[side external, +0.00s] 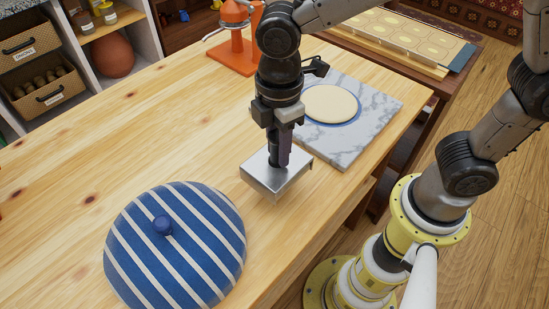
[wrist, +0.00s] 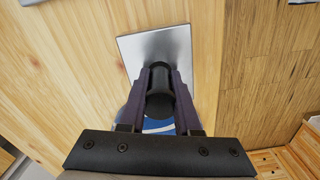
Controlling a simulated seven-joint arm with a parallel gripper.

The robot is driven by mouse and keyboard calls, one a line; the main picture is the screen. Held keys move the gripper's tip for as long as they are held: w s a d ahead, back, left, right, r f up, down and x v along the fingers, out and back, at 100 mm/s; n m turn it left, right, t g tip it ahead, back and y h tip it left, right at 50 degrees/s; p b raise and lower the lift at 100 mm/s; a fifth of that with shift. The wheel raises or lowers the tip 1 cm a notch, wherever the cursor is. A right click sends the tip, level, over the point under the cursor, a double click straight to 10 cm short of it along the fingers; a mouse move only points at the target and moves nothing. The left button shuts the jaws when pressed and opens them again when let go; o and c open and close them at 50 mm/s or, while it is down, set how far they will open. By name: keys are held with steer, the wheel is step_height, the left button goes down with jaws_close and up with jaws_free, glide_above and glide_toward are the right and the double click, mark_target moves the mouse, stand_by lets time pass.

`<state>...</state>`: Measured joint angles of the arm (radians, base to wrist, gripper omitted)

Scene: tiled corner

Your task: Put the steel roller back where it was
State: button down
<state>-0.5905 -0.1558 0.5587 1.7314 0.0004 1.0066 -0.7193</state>
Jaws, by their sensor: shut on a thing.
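My gripper (side external: 279,160) is shut on the upright black handle (wrist: 158,100) of a flat-topped rectangular steel piece (side external: 262,176). The piece also shows in the wrist view (wrist: 150,48), with the gripper fingers on both sides of the handle. I see no round roller shape; its underside is hidden. The piece is over the wooden table, between the blue striped dome and the marble slab. I cannot tell whether it touches the table.
The blue-and-white striped dome (side external: 190,252) stands at the front left. A marble slab (side external: 378,110) holds a pale round disc (side external: 330,104) with a blue rim. An orange stand (side external: 236,52) is behind. The wooden table (side external: 100,135) is clear on the left.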

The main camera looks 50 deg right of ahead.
mark_target(277, 167)
steer(key=shift+w+a+f, duration=0.15)
steer(key=shift+w+f, duration=0.05)
steer(key=shift+f, duration=0.75)
steer(key=shift+w+a+f, duration=0.1)
steer(key=shift+w+f, duration=0.05)
steer(key=shift+f, duration=0.8)
steer(key=shift+f, duration=0.25)
steer(key=shift+s+d+f, duration=0.1)
steer(key=shift+s+f, duration=0.05)
steer(key=shift+f, duration=0.35)
steer(key=c, duration=0.6)
jaws_free()
steer(key=shift+s+f, duration=0.1)
steer(key=shift+f, duration=0.05)
step_height(277, 167, up, 14)
steer(key=shift+f, duration=0.1)
